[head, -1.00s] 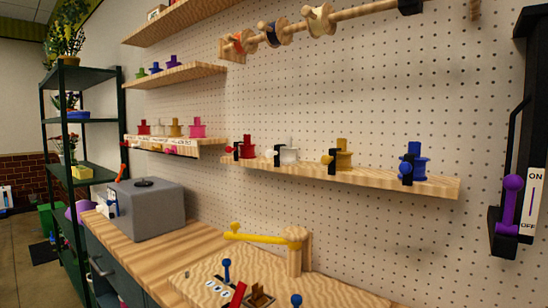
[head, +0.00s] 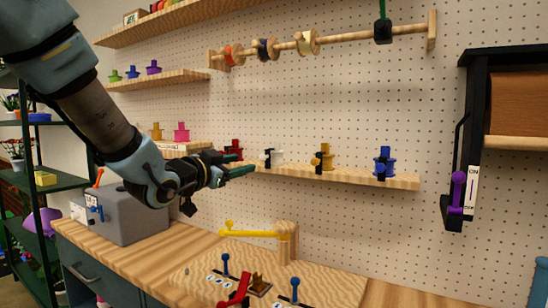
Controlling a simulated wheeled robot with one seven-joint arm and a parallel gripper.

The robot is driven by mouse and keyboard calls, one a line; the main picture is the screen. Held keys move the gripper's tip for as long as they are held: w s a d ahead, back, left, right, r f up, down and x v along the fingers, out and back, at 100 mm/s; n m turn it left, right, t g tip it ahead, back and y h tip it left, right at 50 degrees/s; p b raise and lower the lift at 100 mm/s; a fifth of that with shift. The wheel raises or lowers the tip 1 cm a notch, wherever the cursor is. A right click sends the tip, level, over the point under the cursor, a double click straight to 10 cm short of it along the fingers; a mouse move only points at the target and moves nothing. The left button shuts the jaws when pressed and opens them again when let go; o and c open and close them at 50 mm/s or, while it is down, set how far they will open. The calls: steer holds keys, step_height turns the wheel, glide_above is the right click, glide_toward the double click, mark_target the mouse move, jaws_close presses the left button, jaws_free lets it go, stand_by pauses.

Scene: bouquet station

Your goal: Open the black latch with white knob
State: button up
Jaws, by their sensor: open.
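The black latch with a white knob (head: 268,157) is at the left side of a white spool (head: 288,158) on the lower pegboard shelf. My gripper (head: 242,165) reaches in from the left, in front of the shelf's left part. Its teal fingers are apart and empty, and they point right toward the white knob. They look a short way left of the knob; the depth gap is hard to tell. The gripper partly hides the red spool (head: 234,148) and its latch.
A yellow spool (head: 326,158) and a blue spool (head: 385,160) stand farther right on the shelf (head: 350,175). Below are a wooden post (head: 286,240) with a yellow lever (head: 250,233), and a grey box (head: 125,215).

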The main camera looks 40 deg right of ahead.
mark_target(261, 157)
steer(key=p+x, duration=0.1)
steer(key=x, duration=0.2)
steer(key=p+x, duration=0.1)
steer(key=x, duration=0.2)
steer(key=p+x, duration=0.2)
steer(key=x, duration=0.1)
steer(key=shift+s+d+r, duration=0.2)
steer(key=shift+d+r, duration=0.05)
steer(key=shift+d, duration=0.1)
steer(key=shift+w+d+f, duration=0.15)
steer(key=shift+w+d, duration=0.05)
steer(key=shift+d, duration=0.45)
steer(key=shift+c, duration=0.2)
jaws_close()
